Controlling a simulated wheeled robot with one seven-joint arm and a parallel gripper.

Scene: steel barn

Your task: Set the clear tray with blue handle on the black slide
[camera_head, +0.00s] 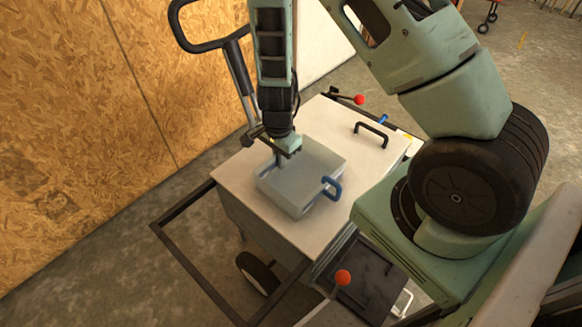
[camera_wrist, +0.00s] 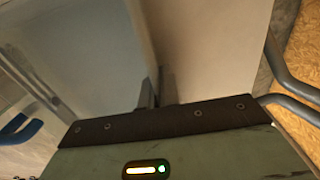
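The clear tray (camera_head: 304,177) with a blue handle (camera_head: 332,188) is on the pale cabinet top, and looks level. Its handle points to the right; I cannot tell whether there is a small gap under it. My gripper (camera_head: 279,158) points down at the tray's far left wall. In the wrist view, the fingers (camera_wrist: 157,88) are close together on either side of the tray wall (camera_wrist: 95,50) and appear shut on it. The blue handle (camera_wrist: 18,130) shows at the left there. A black flat panel (camera_head: 376,272), which looks like the black slide, is low at the cabinet's near right side.
The cabinet top (camera_head: 330,125) has a black bar handle (camera_head: 371,134) and a red-knobbed lever (camera_head: 358,99) behind the tray. Another red knob (camera_head: 343,277) stands beside the black panel. A dark frame (camera_head: 190,262) juts out at the front left. A wooden wall (camera_head: 80,130) stands at left.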

